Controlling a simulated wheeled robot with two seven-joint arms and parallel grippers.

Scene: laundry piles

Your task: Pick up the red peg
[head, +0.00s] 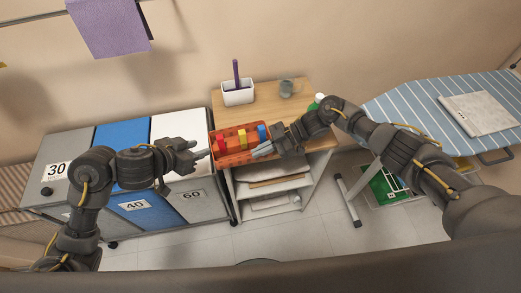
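The red peg (220,143) is at the left end of an orange basket (234,159) on the wooden top of a small shelf unit, in the head view. A yellow peg (242,137) and a blue peg (262,132) are to its right in the same basket. My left gripper (203,149) is just left of the basket, its two fingers apart and nothing seen between them. My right gripper (257,151) is over the basket's right front part, away from the red peg. Its fingers look close together and their gap is unclear.
A white holder (238,95) with a purple stick and a grey cup (287,88) stand behind the basket. Laundry bins (122,133) numbered 30, 40 and 60 stand left. A striped ironing board (420,99) is right. A purple cloth (107,27) hangs at upper left.

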